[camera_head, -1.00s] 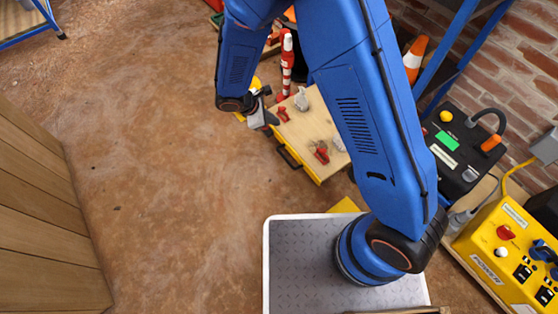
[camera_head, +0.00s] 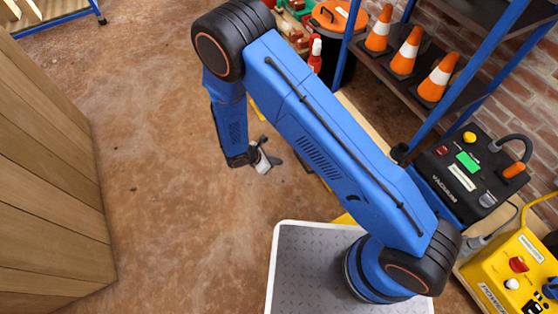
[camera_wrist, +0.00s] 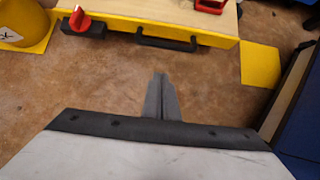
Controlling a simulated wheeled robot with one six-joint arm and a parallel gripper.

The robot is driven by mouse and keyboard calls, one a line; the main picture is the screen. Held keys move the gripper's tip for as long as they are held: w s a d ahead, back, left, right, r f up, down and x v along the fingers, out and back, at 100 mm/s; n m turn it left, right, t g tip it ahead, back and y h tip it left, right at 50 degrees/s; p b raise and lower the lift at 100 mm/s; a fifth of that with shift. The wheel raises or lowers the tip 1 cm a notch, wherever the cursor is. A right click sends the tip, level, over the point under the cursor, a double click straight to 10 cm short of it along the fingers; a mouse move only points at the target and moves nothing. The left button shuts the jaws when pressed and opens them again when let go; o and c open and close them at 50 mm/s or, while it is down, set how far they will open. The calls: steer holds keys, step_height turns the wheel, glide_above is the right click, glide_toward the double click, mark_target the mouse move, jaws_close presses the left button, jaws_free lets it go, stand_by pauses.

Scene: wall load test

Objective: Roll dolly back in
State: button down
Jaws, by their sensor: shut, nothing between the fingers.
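The dolly has a light wooden top (camera_wrist: 150,8), a yellow front edge (camera_wrist: 215,41) and a black handle (camera_wrist: 167,41) on that edge, seen at the top of the wrist view. In the head view my arm hides most of it. My gripper (camera_wrist: 160,80) is shut and empty. It is over bare floor, short of the handle and apart from it in the wrist view. In the head view my gripper (camera_head: 272,160) is left of my upper arm.
A red knob (camera_wrist: 80,18) on a black block sits at the dolly's front left, beside a yellow cylinder (camera_wrist: 22,22). A rack with orange cones (camera_head: 408,52), a black vacuum unit (camera_head: 467,172) and a yellow power box (camera_head: 512,270) line the right. Wooden panelling (camera_head: 50,190) stands left; floor between is clear.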

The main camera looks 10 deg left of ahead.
steer(key=w+d+r+x, duration=0.1)
steer(key=x, duration=0.9)
steer(key=shift+w+d, duration=0.15)
steer(key=shift+d, duration=0.35)
steer(key=shift+r, duration=0.1)
